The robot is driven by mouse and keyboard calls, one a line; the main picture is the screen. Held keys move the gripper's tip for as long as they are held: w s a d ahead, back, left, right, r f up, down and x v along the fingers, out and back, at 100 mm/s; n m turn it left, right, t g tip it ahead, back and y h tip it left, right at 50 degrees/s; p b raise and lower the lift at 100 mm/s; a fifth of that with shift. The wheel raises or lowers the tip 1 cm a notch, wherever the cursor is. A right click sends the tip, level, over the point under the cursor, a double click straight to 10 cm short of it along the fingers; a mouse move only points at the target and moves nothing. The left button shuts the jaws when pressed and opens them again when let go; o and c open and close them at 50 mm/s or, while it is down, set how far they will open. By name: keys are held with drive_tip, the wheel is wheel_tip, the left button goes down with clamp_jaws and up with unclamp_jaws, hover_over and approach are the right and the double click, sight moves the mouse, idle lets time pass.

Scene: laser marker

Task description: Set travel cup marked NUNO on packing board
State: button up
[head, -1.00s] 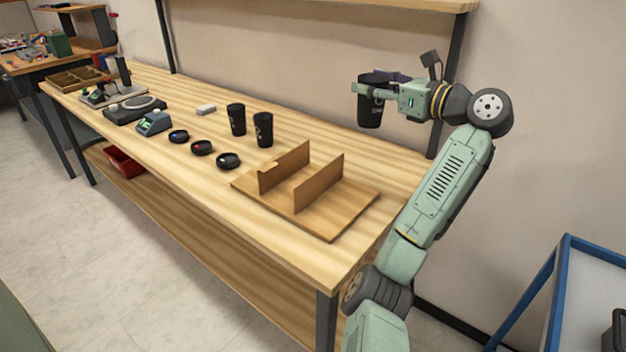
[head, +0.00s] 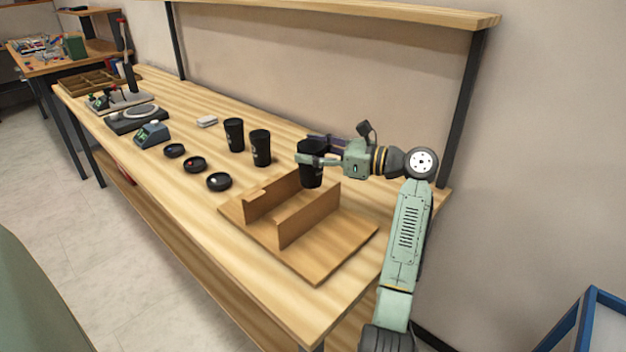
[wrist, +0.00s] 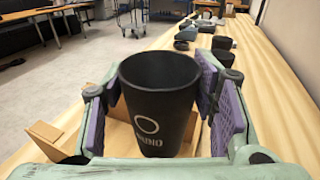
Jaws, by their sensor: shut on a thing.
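My gripper (head: 318,152) is shut on a black travel cup (head: 311,174). In the wrist view the cup (wrist: 160,100) stands upright between the purple finger pads, its open top facing up. It bears a white ring and lettering that looks like NUNO, partly hard to read. The packing board (head: 322,262) is a wooden base with two upright walls, on the near right part of the bench. The cup is at the far end of the board's walls; whether its base touches anything is hidden behind a wall.
Two other black cups (head: 234,135) (head: 260,148) stand on the bench (head: 290,318) left of the board. Several black lids (head: 219,181) lie in front of them. A small white block (head: 207,121) and a marking device (head: 152,134) are farther left. A shelf (head: 350,14) runs above.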

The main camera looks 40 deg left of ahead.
sight(316, 173)
drive_tip(key=shift+f+p, duration=0.4)
drive_tip(key=shift+f, duration=2.5)
drive_tip(key=shift+f, duration=0.1)
drive_tip(key=shift+f, duration=0.15)
drive_tip(key=o, duration=0.8)
drive_tip(key=shift+c, duration=0.2)
drive_tip(key=shift+w+d+r, duration=0.15)
drive_tip(key=shift+d+r, duration=0.05)
drive_tip(key=shift+d, duration=0.15)
drive_tip(key=b+v, duration=0.2)
drive_tip(key=v, duration=0.9)
drive_tip(key=shift+d, duration=0.15)
